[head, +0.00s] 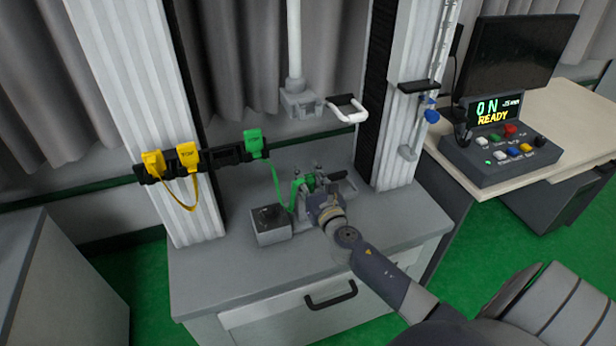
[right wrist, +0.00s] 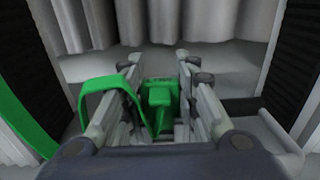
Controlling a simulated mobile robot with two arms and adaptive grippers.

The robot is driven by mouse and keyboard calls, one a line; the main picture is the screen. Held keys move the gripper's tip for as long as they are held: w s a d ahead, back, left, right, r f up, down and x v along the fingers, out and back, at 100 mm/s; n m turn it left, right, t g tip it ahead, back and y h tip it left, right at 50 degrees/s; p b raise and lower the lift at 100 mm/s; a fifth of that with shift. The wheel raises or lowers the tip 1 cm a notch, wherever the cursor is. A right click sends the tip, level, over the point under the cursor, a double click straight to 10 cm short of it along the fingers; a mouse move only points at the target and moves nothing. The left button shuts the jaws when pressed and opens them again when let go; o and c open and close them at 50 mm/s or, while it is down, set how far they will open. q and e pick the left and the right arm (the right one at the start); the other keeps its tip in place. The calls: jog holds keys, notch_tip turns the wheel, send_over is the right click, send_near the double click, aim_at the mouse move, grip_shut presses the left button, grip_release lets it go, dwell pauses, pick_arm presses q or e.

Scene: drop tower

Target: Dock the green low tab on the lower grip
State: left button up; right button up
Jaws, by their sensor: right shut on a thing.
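My right gripper (head: 314,188) reaches over the table from the lower right. It is shut on the green low tab (right wrist: 158,104), which sits between its fingers in the right wrist view. My left gripper is not in view.
The black rack (head: 222,157) also holds two yellow tabs (head: 152,163) (head: 188,154) joined by a yellow strap. The upper grip (head: 299,101) hangs above, with a white handle (head: 346,109). A grey box (head: 270,225) stands left of my gripper. Columns flank the grey table (head: 205,280).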

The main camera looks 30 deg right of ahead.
jog(key=shift+f, duration=0.15)
jog(key=o, duration=0.9)
jog(key=shift+r, duration=0.2)
jog(key=v, duration=1.2)
jog(key=shift+s, duration=0.1)
